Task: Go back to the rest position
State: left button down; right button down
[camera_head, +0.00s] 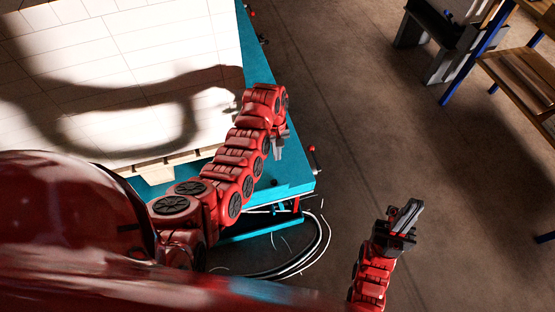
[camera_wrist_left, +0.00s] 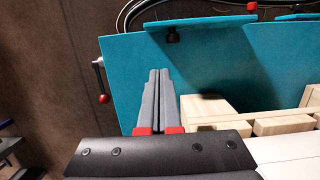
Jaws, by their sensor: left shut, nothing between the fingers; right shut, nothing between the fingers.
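My left gripper (camera_head: 279,150) is at the end of the red arm that reaches over the teal table's right side. Its fingers point down in the head view. In the left wrist view its two grey fingers (camera_wrist_left: 158,88) are together and empty, above the teal table top. My right gripper (camera_head: 408,213) is at the lower right, over the floor and clear of the table. Its dark fingers are together with nothing between them.
White reams (camera_head: 95,70) lie in a tight layer on a wooden pallet (camera_head: 165,160) on the teal table (camera_head: 291,178). The pallet also shows in the left wrist view (camera_wrist_left: 205,110). Cables (camera_head: 322,240) curve below the table. Wooden benches (camera_head: 525,75) stand at the upper right. The floor between is clear.

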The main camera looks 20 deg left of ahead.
pick_arm(q)
jog(key=shift+r, duration=0.95)
jog(key=shift+w, duration=0.1)
